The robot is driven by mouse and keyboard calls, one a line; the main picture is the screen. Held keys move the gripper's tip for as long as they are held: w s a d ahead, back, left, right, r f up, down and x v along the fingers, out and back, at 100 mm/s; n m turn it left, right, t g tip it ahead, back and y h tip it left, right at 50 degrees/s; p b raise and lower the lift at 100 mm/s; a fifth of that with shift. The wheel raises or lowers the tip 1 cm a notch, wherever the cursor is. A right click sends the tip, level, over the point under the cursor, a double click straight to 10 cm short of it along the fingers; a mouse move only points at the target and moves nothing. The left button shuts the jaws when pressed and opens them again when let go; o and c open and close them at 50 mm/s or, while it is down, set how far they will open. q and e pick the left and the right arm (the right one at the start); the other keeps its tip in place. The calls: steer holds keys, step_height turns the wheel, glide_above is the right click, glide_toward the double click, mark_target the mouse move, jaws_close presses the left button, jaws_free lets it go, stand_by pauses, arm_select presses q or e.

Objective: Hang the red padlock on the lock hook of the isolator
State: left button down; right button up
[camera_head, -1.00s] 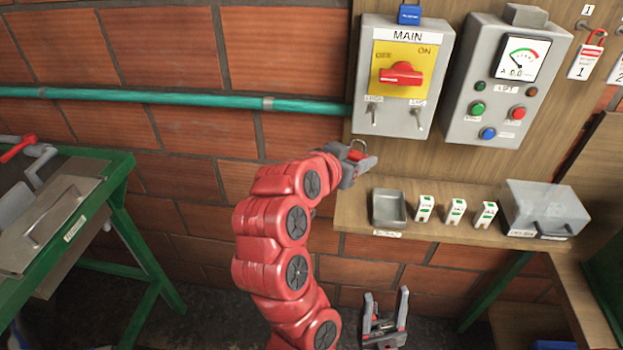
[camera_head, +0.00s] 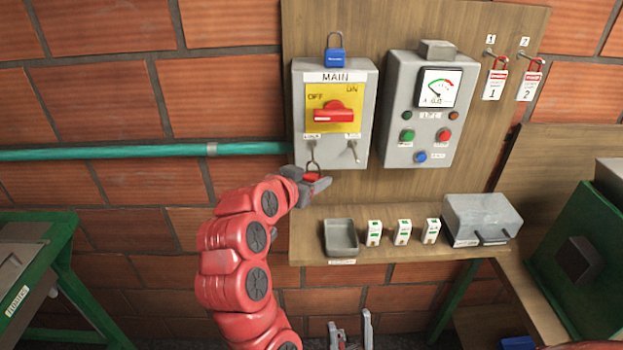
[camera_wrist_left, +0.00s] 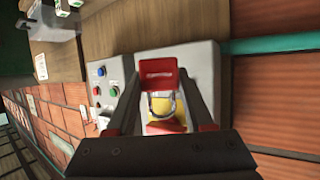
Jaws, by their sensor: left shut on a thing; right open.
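The red padlock (camera_head: 312,177) is in my left gripper (camera_head: 308,184), its shackle pointing up, just below the isolator (camera_head: 371,90). The isolator is a grey box marked MAIN, with a red handle on a yellow plate. The lock hook (camera_head: 311,146) is at its lower left. The shackle overlaps the hook's lower end in the head view; I cannot tell whether it is around it or in front. In the left wrist view the padlock (camera_wrist_left: 157,72) sits between the fingertips, its shackle before the yellow plate. My right gripper (camera_head: 350,330) is open and empty at the bottom edge.
A second hook (camera_head: 354,151) hangs at the isolator's lower right. A blue padlock (camera_head: 334,57) is on top. The meter box (camera_head: 398,100) stands to the right. Below, a shelf (camera_head: 380,254) carries a grey tray (camera_head: 341,238), white-green blocks and a grey case (camera_head: 482,216).

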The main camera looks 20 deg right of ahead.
arm_select(q)
steer(key=shift+w+d+p, duration=0.2)
steer(key=shift+w+p, duration=0.25)
steer(key=shift+w, duration=0.25)
steer(key=shift+w+d+p, duration=0.15)
steer(key=shift+w+p, duration=0.3)
steer(key=shift+w, duration=0.2)
steer(key=shift+w+d+f, duration=0.1)
steer(key=shift+w, duration=0.15)
steer(key=shift+w+d+f+b, duration=0.2)
steer(key=shift+w+f+b, duration=0.35)
steer(key=shift+b, duration=0.4)
steer(key=shift+c, duration=1)
jaws_free()
